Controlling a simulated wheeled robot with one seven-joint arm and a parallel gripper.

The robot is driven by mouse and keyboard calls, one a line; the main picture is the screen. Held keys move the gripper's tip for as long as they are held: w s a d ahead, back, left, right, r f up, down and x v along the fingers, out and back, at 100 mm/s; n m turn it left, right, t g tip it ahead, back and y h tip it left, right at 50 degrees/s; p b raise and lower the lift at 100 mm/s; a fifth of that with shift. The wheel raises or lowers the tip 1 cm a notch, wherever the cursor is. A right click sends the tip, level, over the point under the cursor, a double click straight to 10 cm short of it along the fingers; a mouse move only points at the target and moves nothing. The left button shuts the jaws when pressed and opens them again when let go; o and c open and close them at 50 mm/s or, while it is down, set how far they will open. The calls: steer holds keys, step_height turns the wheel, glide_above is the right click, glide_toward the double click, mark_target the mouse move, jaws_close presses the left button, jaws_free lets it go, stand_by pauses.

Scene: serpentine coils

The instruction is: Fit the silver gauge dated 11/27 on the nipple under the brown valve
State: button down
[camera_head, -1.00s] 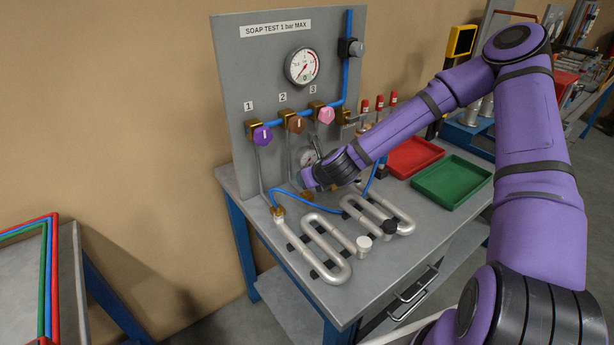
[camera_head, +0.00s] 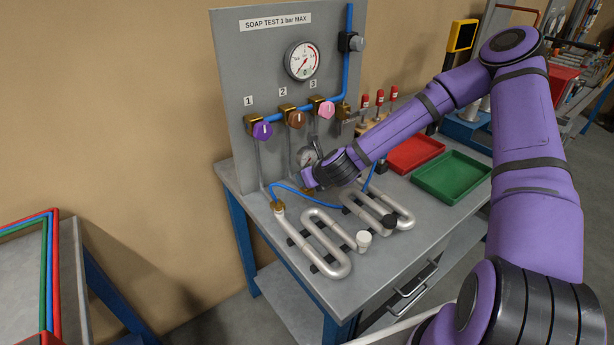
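The brown valve (camera_head: 295,119) sits under the label 2 on the grey panel, between the purple valve (camera_head: 262,130) and the pink valve (camera_head: 326,110). A thin pipe runs down below it. A small silver gauge (camera_head: 308,156) with a pale dial shows low in front of the panel, below and slightly right of the brown valve. Its date is too small to read. My gripper (camera_head: 308,179) is right beside and below this gauge. The nipple under the brown valve is not clearly visible.
A blue hose (camera_head: 302,203) runs near my gripper. A red tray (camera_head: 415,153) and a green tray (camera_head: 452,178) stand right. A large gauge (camera_head: 302,61) hangs above.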

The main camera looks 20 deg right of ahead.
steer(key=shift+f, duration=0.25)
steer(key=c, duration=0.7)
jaws_free()
